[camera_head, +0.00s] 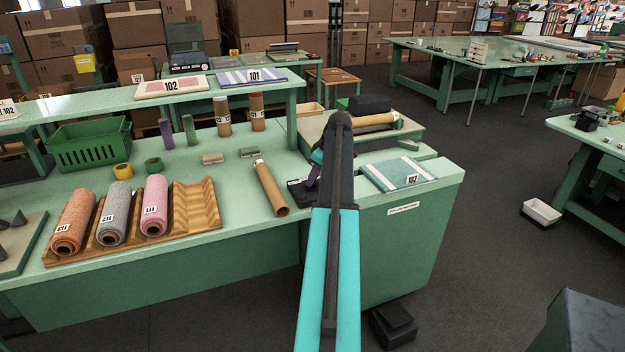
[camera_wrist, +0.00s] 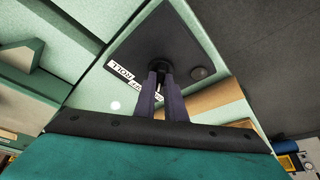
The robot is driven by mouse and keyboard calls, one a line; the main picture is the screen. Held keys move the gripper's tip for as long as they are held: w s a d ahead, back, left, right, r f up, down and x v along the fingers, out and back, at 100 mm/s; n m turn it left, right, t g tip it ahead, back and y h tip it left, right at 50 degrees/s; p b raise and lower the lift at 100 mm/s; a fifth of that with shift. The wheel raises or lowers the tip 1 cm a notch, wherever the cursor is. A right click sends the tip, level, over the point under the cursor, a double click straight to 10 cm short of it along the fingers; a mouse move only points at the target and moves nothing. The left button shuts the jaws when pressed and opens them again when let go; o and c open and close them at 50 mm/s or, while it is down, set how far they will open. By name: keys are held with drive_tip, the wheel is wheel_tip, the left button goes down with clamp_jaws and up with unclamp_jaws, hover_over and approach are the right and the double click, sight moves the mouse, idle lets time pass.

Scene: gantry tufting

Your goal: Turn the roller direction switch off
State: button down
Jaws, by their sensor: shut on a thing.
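The roller direction switch is a dark knob (camera_wrist: 159,66) on a dark grey square plate (camera_wrist: 168,32) in the wrist view. White labels beside it read "ROLL" and, partly hidden by the fingers, what looks like "OFF". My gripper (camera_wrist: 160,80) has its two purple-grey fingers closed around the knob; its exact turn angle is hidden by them. In the head view, the dark plate (camera_head: 298,192) sits at the bench's right part, and my gripper (camera_head: 315,175) is at it, largely behind my arm.
A round grey button (camera_wrist: 203,73) sits on the plate's right. In the head view, a cardboard tube (camera_head: 270,188) lies just left of the plate, and a teal sample board (camera_head: 398,174) lies to the right. Rolled carpets (camera_head: 113,213) rest in a wooden rack farther left.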

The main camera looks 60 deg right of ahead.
drive_tip(key=m, duration=0.1)
drive_tip(key=m+h, duration=0.1)
drive_tip(key=m, duration=0.1)
drive_tip(key=shift+a+m+h+b, duration=0.2)
drive_tip(key=shift+m+h+b, duration=0.1)
drive_tip(key=shift+m+g+h, duration=0.4)
drive_tip(key=shift+m+h, duration=0.3)
drive_tip(key=shift+m, duration=1.4)
drive_tip(key=c, duration=1.8)
unclamp_jaws()
drive_tip(key=shift+r, duration=0.1)
drive_tip(key=shift+b+v, duration=1.25)
drive_tip(key=shift+v, duration=5.55)
drive_tip(key=shift+w+a, duration=0.15)
drive_tip(key=shift+w, duration=0.05)
